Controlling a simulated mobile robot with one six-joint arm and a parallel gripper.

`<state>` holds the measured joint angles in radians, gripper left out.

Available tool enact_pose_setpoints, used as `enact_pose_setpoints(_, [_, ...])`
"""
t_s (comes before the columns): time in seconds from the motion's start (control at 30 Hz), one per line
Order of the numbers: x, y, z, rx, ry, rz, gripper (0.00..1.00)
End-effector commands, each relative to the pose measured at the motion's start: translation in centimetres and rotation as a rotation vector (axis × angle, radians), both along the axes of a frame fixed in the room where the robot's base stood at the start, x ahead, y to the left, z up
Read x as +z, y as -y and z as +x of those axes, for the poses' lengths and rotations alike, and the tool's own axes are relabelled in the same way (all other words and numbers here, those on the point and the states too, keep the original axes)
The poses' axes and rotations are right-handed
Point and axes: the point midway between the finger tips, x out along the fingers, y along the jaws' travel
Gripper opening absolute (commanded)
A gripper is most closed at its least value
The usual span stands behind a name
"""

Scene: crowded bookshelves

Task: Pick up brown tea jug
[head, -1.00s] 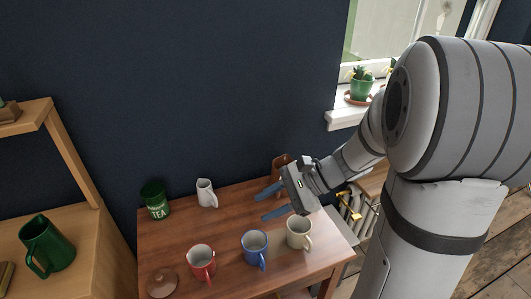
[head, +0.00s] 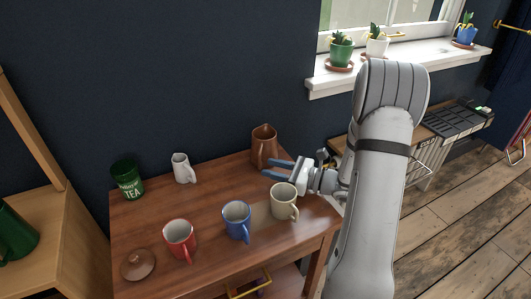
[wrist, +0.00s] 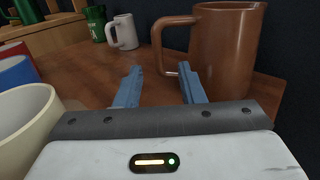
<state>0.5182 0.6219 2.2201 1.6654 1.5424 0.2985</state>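The brown tea jug (head: 264,146) stands upright at the back right of the wooden table (head: 205,215). In the wrist view the jug (wrist: 228,52) is large, right of centre, its handle on the left side. My gripper (head: 277,169) is just in front of the jug, low over the table, with its blue fingers apart and nothing between them. In the wrist view the fingers (wrist: 158,88) point towards the handle; the right finger overlaps the view of the handle's lower part. I cannot tell whether it touches.
A cream mug (head: 283,203) stands close in front of my gripper. A blue mug (head: 236,221) and a red mug (head: 180,240) stand further left. A white jug (head: 183,168), a green tea tin (head: 127,180) and a brown lid (head: 138,265) are on the left. The table's middle is clear.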

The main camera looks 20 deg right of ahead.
Motion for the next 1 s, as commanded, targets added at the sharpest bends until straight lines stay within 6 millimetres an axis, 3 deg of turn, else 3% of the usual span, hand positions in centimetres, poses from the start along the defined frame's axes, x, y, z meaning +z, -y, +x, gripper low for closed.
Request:
enact_pose_setpoints(0.5, [0.1, -4.7, 3.2, 0.003, 0.000, -0.001, 0.36])
enact_pose_setpoints(0.8, [0.2, -5.1, 3.6, 0.000, 0.000, 0.000, 0.36])
enact_pose_setpoints(1.0, [0.1, -5.1, 3.6, 0.000, -0.001, -0.001, 0.20])
